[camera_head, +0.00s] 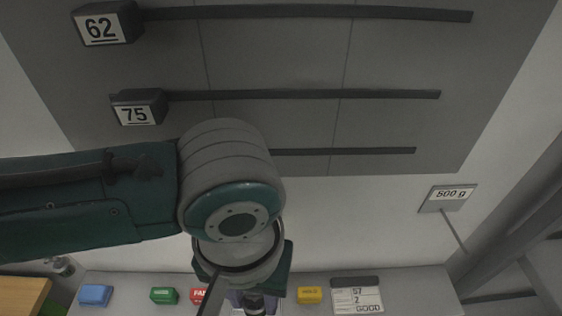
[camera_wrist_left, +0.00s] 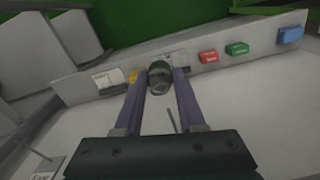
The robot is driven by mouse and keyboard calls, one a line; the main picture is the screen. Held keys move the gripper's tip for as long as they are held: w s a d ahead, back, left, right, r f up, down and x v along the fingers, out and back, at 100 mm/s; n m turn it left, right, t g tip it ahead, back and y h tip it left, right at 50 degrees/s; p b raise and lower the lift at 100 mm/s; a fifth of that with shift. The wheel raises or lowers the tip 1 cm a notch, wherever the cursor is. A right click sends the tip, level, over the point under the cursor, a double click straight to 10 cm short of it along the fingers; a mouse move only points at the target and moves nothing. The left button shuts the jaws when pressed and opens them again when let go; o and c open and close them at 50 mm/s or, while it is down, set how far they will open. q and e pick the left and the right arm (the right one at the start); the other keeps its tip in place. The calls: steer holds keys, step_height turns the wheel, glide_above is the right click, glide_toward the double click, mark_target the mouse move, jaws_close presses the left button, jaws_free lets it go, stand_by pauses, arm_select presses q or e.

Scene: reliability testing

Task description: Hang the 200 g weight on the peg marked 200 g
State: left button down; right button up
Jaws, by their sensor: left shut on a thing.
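My left gripper (camera_head: 256,298) reaches down at the bottom centre of the head view, mostly behind its own wrist. In the left wrist view its two purple fingers (camera_wrist_left: 160,73) are shut on a dark grey, rounded weight (camera_wrist_left: 159,82). The weight's marking cannot be read. A thin peg (camera_wrist_left: 172,120) shows just below the weight in that view, apart from it in the picture. A small plate (camera_wrist_left: 198,128) by the peg is partly hidden by the gripper body and its label cannot be read. My right gripper is not in view.
A plate marked 500 g (camera_head: 448,197) with a thin peg is at the right. Along the ledge are blue (camera_head: 95,295), green (camera_head: 163,295), red and yellow (camera_head: 310,295) blocks and a label card (camera_head: 358,297). Dark bars marked 62 and 75 (camera_head: 137,110) cross the panel above.

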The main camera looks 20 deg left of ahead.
arm_select(q)
steer(key=shift+w+a+f+b, duration=0.1)
steer(key=shift+w+a+b, duration=0.1)
steer(key=shift+w+b, duration=0.45)
steer(key=shift+w+a+f+b, duration=0.1)
steer(key=shift+w+a+b, duration=0.05)
steer(key=shift+w+b, duration=0.45)
steer(key=shift+w+a+f+b, duration=0.1)
steer(key=shift+w+a+b, duration=0.1)
steer(key=shift+w+b, duration=0.45)
steer(key=shift+w+a+f, duration=0.1)
steer(key=shift+w+f, duration=0.1)
steer(key=shift+w, duration=0.25)
steer(key=shift+w+f, duration=0.1)
steer(key=shift+w, duration=0.05)
steer(key=shift+c, duration=2.1)
jaws_free()
